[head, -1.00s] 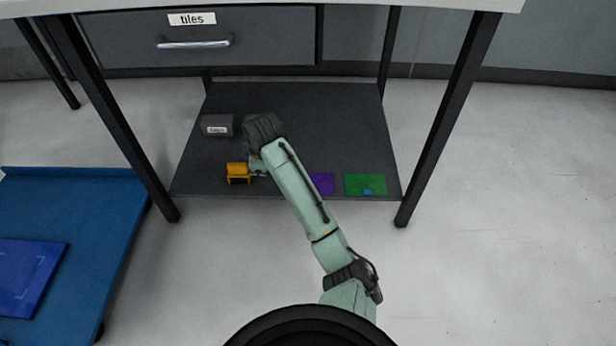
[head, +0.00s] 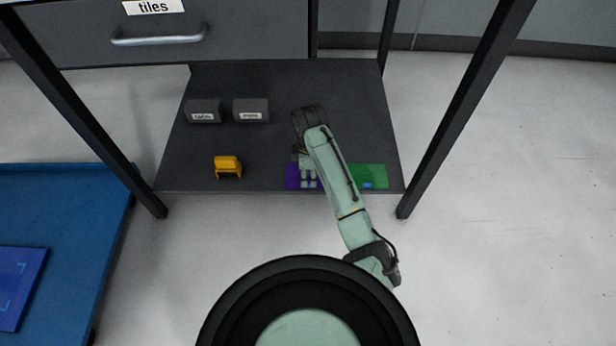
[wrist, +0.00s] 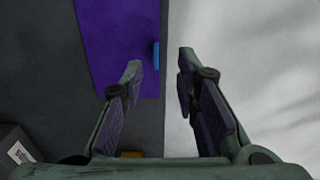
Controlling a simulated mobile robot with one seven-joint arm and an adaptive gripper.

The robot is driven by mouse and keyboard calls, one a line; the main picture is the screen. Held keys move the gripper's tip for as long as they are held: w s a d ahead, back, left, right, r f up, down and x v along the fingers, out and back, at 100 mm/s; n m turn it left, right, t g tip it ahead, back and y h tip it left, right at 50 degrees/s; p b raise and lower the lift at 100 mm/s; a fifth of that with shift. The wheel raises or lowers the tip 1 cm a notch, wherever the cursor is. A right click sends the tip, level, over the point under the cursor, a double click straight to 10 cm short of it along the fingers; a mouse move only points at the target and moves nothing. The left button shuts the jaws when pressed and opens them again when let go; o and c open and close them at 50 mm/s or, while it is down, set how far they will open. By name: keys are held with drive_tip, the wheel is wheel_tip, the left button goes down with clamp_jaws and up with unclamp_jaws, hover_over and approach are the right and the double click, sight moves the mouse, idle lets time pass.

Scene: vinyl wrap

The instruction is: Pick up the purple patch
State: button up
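The purple patch (head: 292,178) lies flat on the low dark shelf near its front edge, partly hidden by my arm and gripper. In the wrist view the patch (wrist: 118,40) is at the upper left, with a small blue tab (wrist: 156,54) at its right edge. My gripper (head: 308,183) is over the patch in the head view. In the wrist view my gripper (wrist: 160,68) is open with nothing between its fingers. The blue tab shows just beyond the left fingertip. I cannot tell the height of the fingers above the shelf.
A green patch (head: 374,172) with a blue tab lies right of the purple one. A yellow-orange object (head: 228,166) stands to the left. Two dark labelled boxes (head: 204,111) (head: 251,110) sit behind. Table legs (head: 455,115) flank the shelf (head: 250,150). A blue platform (head: 75,210) is at left.

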drive_tip(key=f, duration=0.2)
drive_tip(key=f+b, duration=0.1)
drive_tip(key=f, duration=0.2)
drive_tip(key=shift+w+a+f+b, duration=0.15)
drive_tip(key=shift+w+b, duration=0.05)
drive_tip(key=shift+b, duration=0.1)
clamp_jaws()
